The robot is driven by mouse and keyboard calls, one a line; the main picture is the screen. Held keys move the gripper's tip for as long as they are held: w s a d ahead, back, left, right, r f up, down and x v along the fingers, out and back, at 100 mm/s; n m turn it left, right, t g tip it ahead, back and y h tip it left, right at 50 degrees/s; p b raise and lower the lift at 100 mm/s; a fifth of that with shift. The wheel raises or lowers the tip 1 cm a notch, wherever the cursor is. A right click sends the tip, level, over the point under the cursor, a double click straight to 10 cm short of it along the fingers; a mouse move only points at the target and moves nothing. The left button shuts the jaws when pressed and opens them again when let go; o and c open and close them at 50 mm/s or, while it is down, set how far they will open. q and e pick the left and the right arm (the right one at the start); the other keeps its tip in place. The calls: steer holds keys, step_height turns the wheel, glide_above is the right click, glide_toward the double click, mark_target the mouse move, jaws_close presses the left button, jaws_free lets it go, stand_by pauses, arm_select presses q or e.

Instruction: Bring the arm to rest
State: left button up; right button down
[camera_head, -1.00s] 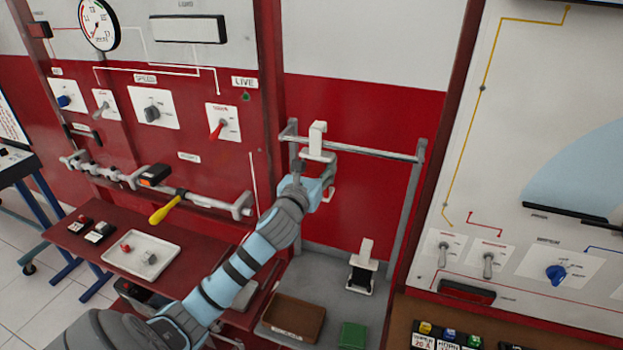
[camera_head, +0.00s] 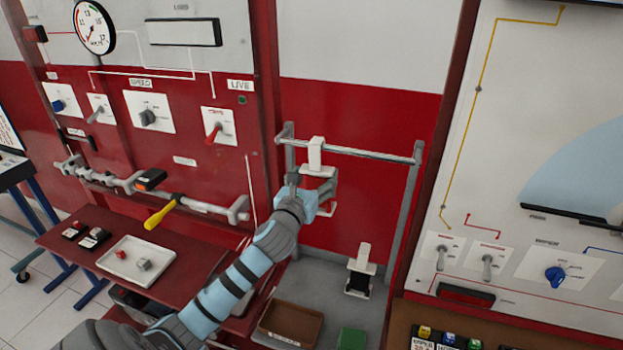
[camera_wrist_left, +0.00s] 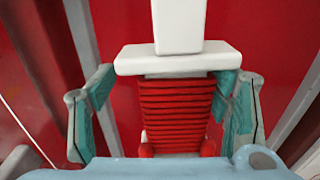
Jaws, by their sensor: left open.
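My left gripper (camera_head: 326,187) is open at the grey rail (camera_head: 370,153). Its teal-padded fingers, seen in the left wrist view (camera_wrist_left: 168,112), stand on both sides of a red ribbed coil (camera_wrist_left: 176,110), with small gaps visible. The coil sits under a white hanger (camera_wrist_left: 178,60), which shows in the head view (camera_head: 316,153) upright at the rail's left part. Whether its hook bears on the rail is hard to tell. In the head view the coil is largely hidden by the gripper. My right gripper is not in view.
A second white hanger with a black body (camera_head: 359,272) stands on the grey bench below, near a brown tray (camera_head: 291,322) and green block (camera_head: 352,338). A red panel with switches and a yellow-handled lever (camera_head: 162,212) is left. Posts flank the rail.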

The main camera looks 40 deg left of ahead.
arm_select(q)
steer(key=v, duration=1.2)
steer(key=s+d+f+n+g, duration=0.1)
steer(key=s+f+n+g, duration=0.25)
steer(key=f+n, duration=0.4)
steer(key=s+d+f+n+g, duration=0.25)
steer(key=s+f+n, duration=0.25)
steer(key=f+n, duration=0.25)
steer(key=s+d+f+n+g+h, duration=0.3)
steer(key=s+d+f+n+g, duration=0.15)
steer(key=s+n, duration=0.3)
steer(key=s+d+f+n+g+h, duration=0.25)
steer(key=s+d+f+n, duration=0.35)
steer(key=n, duration=0.3)
steer(key=s+a+f+g, duration=0.1)
steer(key=s+f, duration=0.1)
steer(key=f, duration=0.9)
steer(key=s+a+f+g, duration=0.1)
steer(key=s+f, duration=0.1)
steer(key=f, duration=0.9)
steer(key=s+f, duration=0.9)
steer(key=s, duration=0.3)
steer(key=shift+s+a+f+g, duration=0.3)
steer(key=shift+a+g, duration=0.1)
steer(key=shift+a, duration=0.05)
